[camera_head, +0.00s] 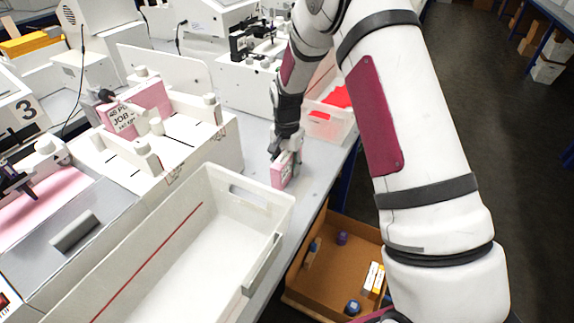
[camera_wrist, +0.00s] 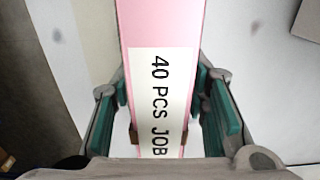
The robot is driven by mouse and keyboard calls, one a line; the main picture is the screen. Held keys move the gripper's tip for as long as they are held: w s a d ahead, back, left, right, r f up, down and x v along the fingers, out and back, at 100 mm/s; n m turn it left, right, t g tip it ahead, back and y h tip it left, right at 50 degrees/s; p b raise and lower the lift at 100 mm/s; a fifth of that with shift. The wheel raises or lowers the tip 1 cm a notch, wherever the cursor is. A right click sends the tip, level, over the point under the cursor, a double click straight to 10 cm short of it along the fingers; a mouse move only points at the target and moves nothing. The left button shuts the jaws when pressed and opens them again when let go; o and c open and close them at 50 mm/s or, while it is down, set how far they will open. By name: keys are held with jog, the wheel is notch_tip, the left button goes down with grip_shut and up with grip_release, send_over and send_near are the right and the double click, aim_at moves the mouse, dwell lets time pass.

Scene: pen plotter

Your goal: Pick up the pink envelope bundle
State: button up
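The pink envelope bundle (camera_head: 280,174) is a thin upright pink block with a white label, at the table's right part in the head view. My gripper (camera_head: 286,160) reaches down over it from above. In the wrist view the bundle (camera_wrist: 160,35) runs between the two fingers, and its label reads "40 PCS JOB". The fingertips (camera_wrist: 161,137) meet its two sides, so my gripper looks shut on it. In the head view the bundle's lower end is at or very near the tabletop; I cannot tell if it touches.
A large pale bin (camera_head: 262,199) stands at the front. A white rack (camera_head: 225,150) with another pink bundle (camera_head: 118,119) stands left. A clear tray (camera_head: 322,123) with red items is behind my gripper. A cardboard box (camera_head: 330,270) sits below the table's right edge.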

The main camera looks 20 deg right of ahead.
grip_shut()
jog(key=shift+r, duration=0.1)
